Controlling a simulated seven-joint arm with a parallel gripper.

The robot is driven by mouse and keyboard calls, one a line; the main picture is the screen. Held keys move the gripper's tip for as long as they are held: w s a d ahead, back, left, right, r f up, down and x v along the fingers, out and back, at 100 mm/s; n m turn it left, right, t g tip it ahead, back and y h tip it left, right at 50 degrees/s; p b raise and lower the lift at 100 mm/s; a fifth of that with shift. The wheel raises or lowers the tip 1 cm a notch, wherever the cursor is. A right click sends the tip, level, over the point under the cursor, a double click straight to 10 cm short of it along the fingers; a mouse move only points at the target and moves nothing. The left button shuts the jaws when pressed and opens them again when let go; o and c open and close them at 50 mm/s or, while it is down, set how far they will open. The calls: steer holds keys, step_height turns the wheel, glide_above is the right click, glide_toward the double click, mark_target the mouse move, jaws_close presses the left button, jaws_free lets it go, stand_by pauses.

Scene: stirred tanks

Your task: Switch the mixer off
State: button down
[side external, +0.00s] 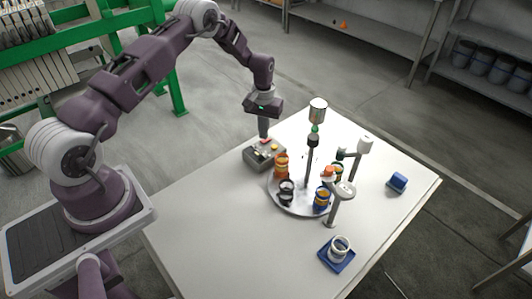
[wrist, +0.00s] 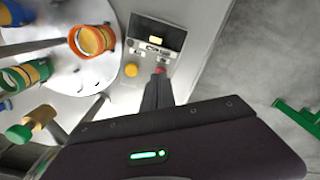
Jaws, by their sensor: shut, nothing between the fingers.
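The mixer's control box (side external: 258,157) is a grey box on the left part of the white table. In the wrist view, the control box (wrist: 151,45) shows a dark display, a yellow round button (wrist: 131,70) and a red button (wrist: 161,69). My gripper (side external: 264,137) is shut and empty, pointing down over the box. In the wrist view my gripper's fingertips (wrist: 160,77) are at the red button and partly hide it; I cannot tell whether they touch it. The mixer (side external: 317,112) stands on a post over a round plate, right of the box.
The round plate (side external: 298,208) carries several orange, dark, blue and green cups. A blue tray (side external: 337,262) with white rings lies at the front, and a blue block (side external: 397,181) at the right. The left front of the table (side external: 205,225) is clear.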

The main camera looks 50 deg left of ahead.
steer(key=shift+f, duration=0.8)
steer(key=shift+r, duration=3.5)
steer(key=s+d+r+m+t, duration=0.1)
steer(key=s+d+r, duration=0.15)
steer(key=r, duration=0.65)
steer(key=s+d+r+m+t, duration=0.1)
steer(key=d+r, duration=0.2)
steer(key=r, duration=0.6)
steer(key=s+d+r+m+t, duration=0.1)
steer(key=s+d+r, duration=0.5)
steer(key=s+r, duration=0.35)
steer(key=s+d+r+m+t, duration=0.1)
steer(key=s+d, duration=0.1)
steer(key=s, duration=0.8)
steer(key=s+d+r+m+t, duration=0.1)
steer(key=s+d+m, duration=0.1)
steer(key=s, duration=0.9)
steer(key=shift+s+d+r+t, duration=0.15)
steer(key=shift+d+r+t, duration=0.15)
steer(key=shift+d+r, duration=0.15)
